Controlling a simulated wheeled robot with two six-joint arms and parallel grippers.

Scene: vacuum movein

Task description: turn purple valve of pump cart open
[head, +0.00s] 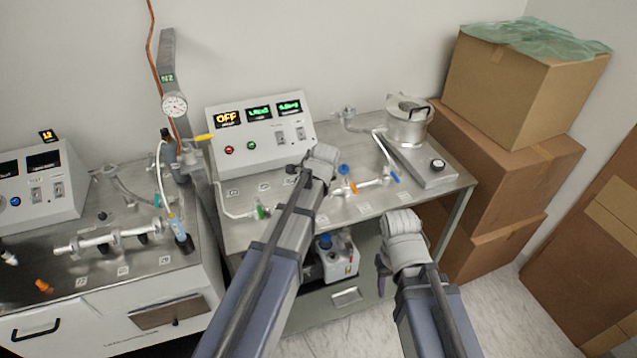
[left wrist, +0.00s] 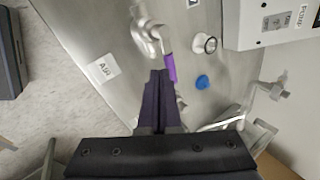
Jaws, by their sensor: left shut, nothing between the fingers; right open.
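The purple valve handle (left wrist: 170,66) shows in the left wrist view, upright in the picture beside a metal fitting. My left gripper (left wrist: 158,78) is shut and empty, its fingertips close to the handle's lower end; I cannot tell whether they touch. In the head view the left gripper (head: 294,170) is over the pump cart (head: 240,235), in front of its control box (head: 262,142), and the purple handle is hidden there. My right gripper (head: 383,272) is open and empty, in front of the cart's right part, away from the valves.
An orange and blue valve (head: 347,180), a blue handle (head: 396,178) and a green handle (head: 262,211) are also on the cart. A metal pot (head: 408,126) stands at its right. Cardboard boxes (head: 500,150) stand further right. A second bench (head: 120,262) is at left.

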